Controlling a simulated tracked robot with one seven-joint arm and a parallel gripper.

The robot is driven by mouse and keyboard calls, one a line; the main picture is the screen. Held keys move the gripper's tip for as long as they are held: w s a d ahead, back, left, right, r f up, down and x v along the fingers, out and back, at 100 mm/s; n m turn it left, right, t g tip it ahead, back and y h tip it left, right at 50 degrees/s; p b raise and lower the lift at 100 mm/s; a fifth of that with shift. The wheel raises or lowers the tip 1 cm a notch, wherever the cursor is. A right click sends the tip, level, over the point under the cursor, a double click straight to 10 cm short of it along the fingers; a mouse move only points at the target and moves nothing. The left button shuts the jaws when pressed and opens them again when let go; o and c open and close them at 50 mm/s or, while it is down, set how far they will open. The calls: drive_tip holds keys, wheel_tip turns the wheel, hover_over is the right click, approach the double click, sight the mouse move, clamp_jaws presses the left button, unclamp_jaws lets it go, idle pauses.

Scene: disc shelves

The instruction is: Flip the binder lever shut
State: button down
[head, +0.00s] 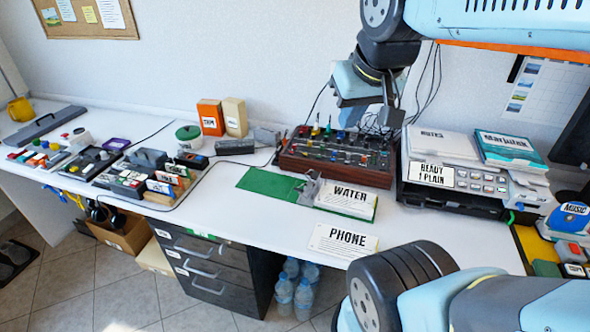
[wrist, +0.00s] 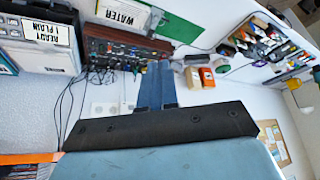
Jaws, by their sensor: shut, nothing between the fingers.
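The binder lies open on the white table, its green cover (head: 270,184) flat to the left. A WATER sheet (head: 347,196) lies on its right half. The grey metal lever mechanism (head: 311,187) stands up between cover and sheet; its exact angle is hard to tell. In the wrist view the green cover (wrist: 192,18) and WATER sheet (wrist: 122,13) show at the top, with the lever mechanism (wrist: 155,18) between them. My gripper (wrist: 157,68) is shut and empty. It is above the back of the table, behind the binder and apart from it.
A wooden control box (head: 338,155) with knobs and cables stands behind the binder. Orange and tan boxes (head: 211,117) stand at the back left. A READY / PLAIN tray stack (head: 460,180) is on the right. A PHONE sheet (head: 343,241) lies in front.

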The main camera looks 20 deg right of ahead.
drive_tip(key=w+d+f+m+g, duration=0.1)
drive_tip(key=w+f+m+g, duration=0.2)
drive_tip(key=w+f, duration=0.7)
drive_tip(key=w+d+f+m+g+y, duration=0.1)
drive_tip(key=w+f+m+g, duration=0.3)
drive_tip(key=w+f, duration=0.7)
drive_tip(key=w, duration=0.7)
drive_tip(key=shift+w+d+f+m, duration=0.2)
drive_tip(key=shift+d+m, duration=0.1)
drive_tip(key=shift+d, duration=0.1)
drive_tip(key=s+f, duration=0.1)
drive_tip(key=f, duration=0.2)
drive_tip(key=s+a+f, duration=0.1)
drive_tip(key=f, duration=0.3)
drive_tip(key=s+a+f, duration=0.1)
drive_tip(key=f, duration=0.3)
drive_tip(key=shift+s+a+f, duration=0.1)
drive_tip(key=shift+a, duration=0.1)
drive_tip(key=shift+s+a+f, duration=0.35)
drive_tip(key=shift+s, duration=0.1)
